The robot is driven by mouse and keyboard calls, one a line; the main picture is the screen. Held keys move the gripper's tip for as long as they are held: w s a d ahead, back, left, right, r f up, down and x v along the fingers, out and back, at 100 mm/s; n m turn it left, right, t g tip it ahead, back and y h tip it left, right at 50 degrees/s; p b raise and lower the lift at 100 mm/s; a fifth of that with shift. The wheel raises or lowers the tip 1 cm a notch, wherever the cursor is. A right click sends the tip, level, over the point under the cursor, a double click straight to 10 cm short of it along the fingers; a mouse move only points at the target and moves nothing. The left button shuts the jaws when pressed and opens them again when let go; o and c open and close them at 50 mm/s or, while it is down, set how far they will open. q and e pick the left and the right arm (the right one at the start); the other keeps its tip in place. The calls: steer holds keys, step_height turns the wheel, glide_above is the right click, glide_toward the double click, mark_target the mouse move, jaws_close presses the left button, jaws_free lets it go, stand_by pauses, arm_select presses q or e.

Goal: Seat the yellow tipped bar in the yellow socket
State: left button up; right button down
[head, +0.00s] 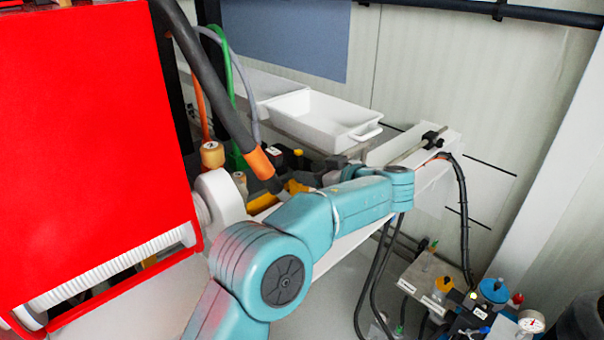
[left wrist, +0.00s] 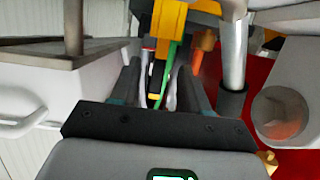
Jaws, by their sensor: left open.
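My left gripper (head: 332,170) points left toward the pump parts behind my teal arm, partly hidden by it. In the left wrist view its two dark fingers (left wrist: 158,72) stand apart with a gap between them. No bar is visibly held. Yellow parts (head: 297,187) show on the pump beside the thick black hose with an orange band, just left of the gripper. A yellow block (left wrist: 200,20) also shows beyond the fingers in the left wrist view. I cannot tell which part is the yellow socket. My right gripper is out of view.
A large red panel (head: 85,140) fills the left. A white tray (head: 318,120) stands at the back. A grey rod (head: 412,150) lies on the white ledge to the right. Hoses (head: 232,75) hang near the pump. Valves and a gauge (head: 531,321) stand at lower right.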

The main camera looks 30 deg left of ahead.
arm_select(q)
steer(key=v, duration=0.8)
steer(key=shift+b, duration=0.4)
steer(key=shift+w, duration=0.1)
steer(key=shift+d, duration=0.1)
